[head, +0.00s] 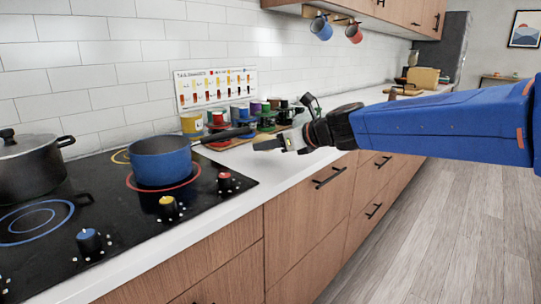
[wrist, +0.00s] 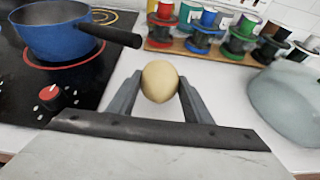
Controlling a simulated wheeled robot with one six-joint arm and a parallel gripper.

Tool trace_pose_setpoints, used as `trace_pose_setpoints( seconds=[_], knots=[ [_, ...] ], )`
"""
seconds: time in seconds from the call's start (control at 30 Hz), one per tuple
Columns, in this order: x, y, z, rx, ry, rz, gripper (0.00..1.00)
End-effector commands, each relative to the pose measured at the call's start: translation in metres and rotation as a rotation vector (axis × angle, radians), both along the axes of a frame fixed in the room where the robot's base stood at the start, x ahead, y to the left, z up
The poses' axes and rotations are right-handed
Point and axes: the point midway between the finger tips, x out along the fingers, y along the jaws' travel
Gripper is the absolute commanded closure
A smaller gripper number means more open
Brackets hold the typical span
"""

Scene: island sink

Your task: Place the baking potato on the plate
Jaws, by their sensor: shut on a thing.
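The baking potato (wrist: 160,80) is pale yellow-brown and rounded. In the wrist view it sits between the two fingers of my gripper (wrist: 159,92), which are shut on it. In the head view my gripper (head: 270,145) is over the white counter, right of the blue pan; I cannot make out the potato there. No plate shows clearly in either view. A pale grey-green, round-sided dish (wrist: 285,103) is partly cut off at the right of the wrist view; I cannot tell whether it is the plate.
A blue pan (head: 163,163) stands on the black stove (head: 120,215), its dark handle reaching over the counter (head: 290,177). A dark pot (head: 30,168) is at far left. Mugs (head: 321,27) hang above.

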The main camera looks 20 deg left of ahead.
Motion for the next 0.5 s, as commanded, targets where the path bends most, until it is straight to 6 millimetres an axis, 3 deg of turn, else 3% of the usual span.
trace_pose_setpoints(
  seconds=[0.23, 0.5],
  knots=[
    [0.0, 0.0, -0.032, -0.001, 0.002, -0.001, 0.82],
    [0.0, 0.0, -0.035, 0.0, 0.0, -0.001, 0.82]
  ],
)
